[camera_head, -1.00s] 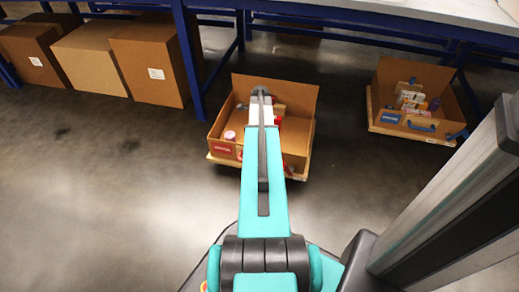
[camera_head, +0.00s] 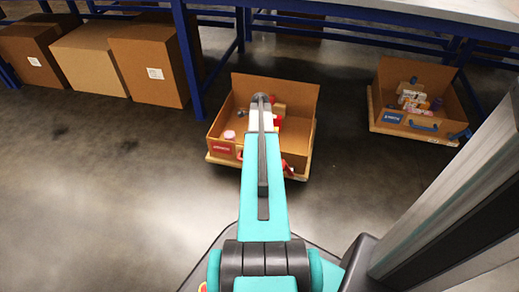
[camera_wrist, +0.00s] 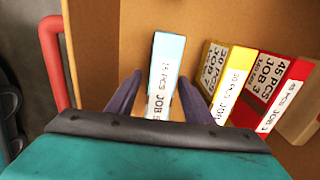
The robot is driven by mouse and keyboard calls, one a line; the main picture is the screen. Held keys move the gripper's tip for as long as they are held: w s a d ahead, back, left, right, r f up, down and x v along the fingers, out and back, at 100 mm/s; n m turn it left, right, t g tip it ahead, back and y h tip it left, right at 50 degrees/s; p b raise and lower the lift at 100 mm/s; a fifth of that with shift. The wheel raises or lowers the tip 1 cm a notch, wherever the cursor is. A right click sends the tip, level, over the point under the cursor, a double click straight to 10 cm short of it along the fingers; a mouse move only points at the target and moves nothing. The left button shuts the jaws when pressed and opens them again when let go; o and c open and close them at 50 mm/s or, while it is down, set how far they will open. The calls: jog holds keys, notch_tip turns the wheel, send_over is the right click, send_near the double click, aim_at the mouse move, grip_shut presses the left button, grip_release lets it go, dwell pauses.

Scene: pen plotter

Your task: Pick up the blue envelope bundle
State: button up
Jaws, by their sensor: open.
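The blue envelope bundle (camera_wrist: 168,55) is a narrow light-blue block with a white label of black print, partly readable as "15 PCS JOB". It stands in a cardboard box in the wrist view. My gripper (camera_wrist: 160,77) is open, its two dark fingers on either side of the bundle's near part. I cannot tell whether either finger touches it. The bundle's lower end is hidden behind my gripper body. In the head view my arm covers the bundle and the gripper.
A yellow bundle (camera_wrist: 225,75) and a red bundle (camera_wrist: 275,85) stand right of the blue one. The cardboard box (camera_head: 298,143) has a red handle (camera_wrist: 52,60). Another open box (camera_head: 385,118) with a blue handle sits at right. Closed cartons (camera_head: 150,65) stand left, and blue table legs (camera_head: 188,60) rise behind.

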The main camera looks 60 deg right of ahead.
jog(key=shift+f+b, duration=0.3)
jog(key=shift+f, duration=0.7)
jog(key=shift+c, duration=0.4)
grip_shut()
